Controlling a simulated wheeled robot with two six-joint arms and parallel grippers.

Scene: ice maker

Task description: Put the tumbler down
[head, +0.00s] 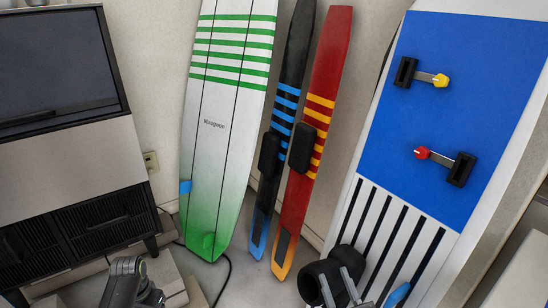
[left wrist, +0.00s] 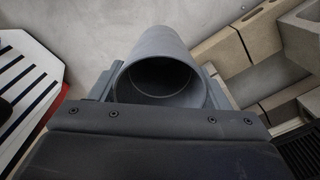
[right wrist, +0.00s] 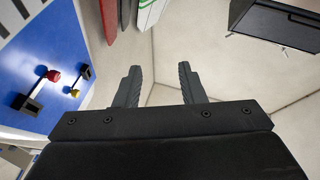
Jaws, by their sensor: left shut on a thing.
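The tumbler (left wrist: 157,45) is a plain grey cylinder in the left wrist view, with its round open mouth facing the camera and its inside dark. My left gripper (left wrist: 158,86) is shut on it, one finger on each side. I cannot make out the tumbler in the head view. My right gripper (right wrist: 160,84) is open and empty, its two fingers apart in the right wrist view. In the head view its grey fingers (head: 338,287) show at the bottom, right of centre.
The ice maker (head: 85,170) stands at the left. A green-striped board (head: 214,120), dark and red skis (head: 318,110) and a blue-and-white board (head: 450,130) lean on the wall. Pale blocks (left wrist: 268,78) lie right of the tumbler in the left wrist view. Floor (head: 206,272) shows between.

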